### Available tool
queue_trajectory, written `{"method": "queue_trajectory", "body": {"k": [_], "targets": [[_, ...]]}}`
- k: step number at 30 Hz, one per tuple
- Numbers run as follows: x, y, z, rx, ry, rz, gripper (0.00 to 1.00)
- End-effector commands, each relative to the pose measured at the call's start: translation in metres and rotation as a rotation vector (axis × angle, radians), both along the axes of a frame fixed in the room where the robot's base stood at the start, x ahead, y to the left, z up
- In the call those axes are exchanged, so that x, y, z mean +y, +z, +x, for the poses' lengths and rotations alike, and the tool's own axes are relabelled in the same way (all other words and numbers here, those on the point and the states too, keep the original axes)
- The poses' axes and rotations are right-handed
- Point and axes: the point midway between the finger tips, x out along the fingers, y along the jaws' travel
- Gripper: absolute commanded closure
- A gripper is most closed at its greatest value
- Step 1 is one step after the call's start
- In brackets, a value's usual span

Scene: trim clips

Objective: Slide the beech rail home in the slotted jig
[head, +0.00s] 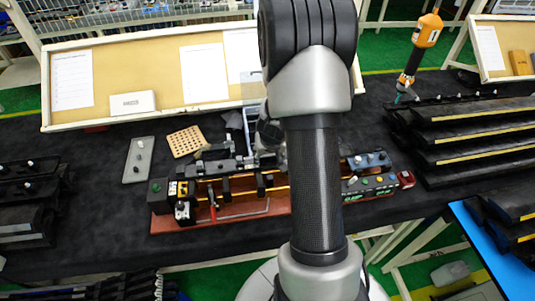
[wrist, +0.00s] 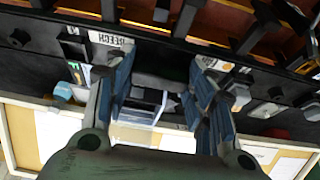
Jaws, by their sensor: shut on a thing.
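The slotted jig (head: 225,212) lies on the dark table, with a red-brown base, black clamps and a red-handled lever. A long black bar (head: 215,167) lies along its back side. In the wrist view a white label reading BEECH (wrist: 110,38) sits on a dark bar, which I take for the beech rail (wrist: 160,52). My gripper (wrist: 162,90) has its blue-padded fingers either side of a dark part of this bar and is shut on it. In the head view my arm hides most of the gripper and the jig's middle. How far the rail sits in the slot cannot be told.
A grey plate (head: 138,160) and a perforated tan board (head: 186,141) lie behind the jig at the left. Black racks stand at both sides, with stacked dark strips (head: 470,135) at the right.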

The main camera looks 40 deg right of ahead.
Motion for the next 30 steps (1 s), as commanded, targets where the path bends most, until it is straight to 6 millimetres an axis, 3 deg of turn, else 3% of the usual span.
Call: {"method": "queue_trajectory", "body": {"k": [30], "targets": [[0.0, -0.078, 0.001, -0.002, 0.0, -0.001, 0.84]]}}
